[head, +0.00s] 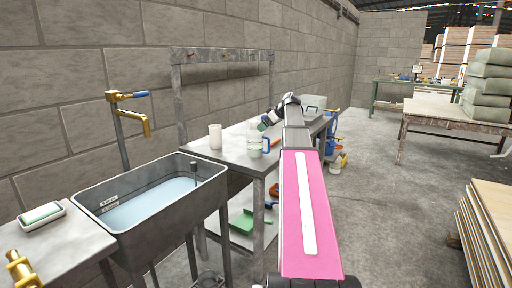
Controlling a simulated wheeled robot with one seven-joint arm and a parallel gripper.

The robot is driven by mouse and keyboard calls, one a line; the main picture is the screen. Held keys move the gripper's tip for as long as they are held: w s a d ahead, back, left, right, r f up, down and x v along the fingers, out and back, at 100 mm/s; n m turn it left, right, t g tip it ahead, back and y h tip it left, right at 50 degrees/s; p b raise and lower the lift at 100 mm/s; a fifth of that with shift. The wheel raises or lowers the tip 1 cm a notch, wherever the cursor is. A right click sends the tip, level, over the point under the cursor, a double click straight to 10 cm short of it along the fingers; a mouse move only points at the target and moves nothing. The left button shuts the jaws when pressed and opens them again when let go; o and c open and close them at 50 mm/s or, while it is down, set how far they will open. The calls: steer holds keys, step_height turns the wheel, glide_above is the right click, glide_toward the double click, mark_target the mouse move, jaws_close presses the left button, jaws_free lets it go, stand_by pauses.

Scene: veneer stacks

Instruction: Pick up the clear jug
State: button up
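A clear jug (255,145) with a blue handle on its right side stands upright on the grey metal bench (232,160), near its front edge. My pink and grey arm reaches forward from the lower right. Its white and black end bends left over the bench, with my gripper (266,124) just above and slightly right of the jug in the picture. The fingers are too small to tell whether they are open or shut. A small green patch shows at the gripper's tip; I cannot tell what it belongs to. The jug appears to rest on the bench.
A pale cup (215,137) stands left of the jug. A sink (150,203) with water and a brass tap (132,112) is at the left. A green dustpan (243,222) lies under the bench. Stacked sheets (487,235) stand at the right; the middle floor is clear.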

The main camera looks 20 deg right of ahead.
mark_target(257, 133)
steer(key=x, duration=0.8)
steer(key=c, duration=1.1)
steer(key=shift+r, duration=0.2)
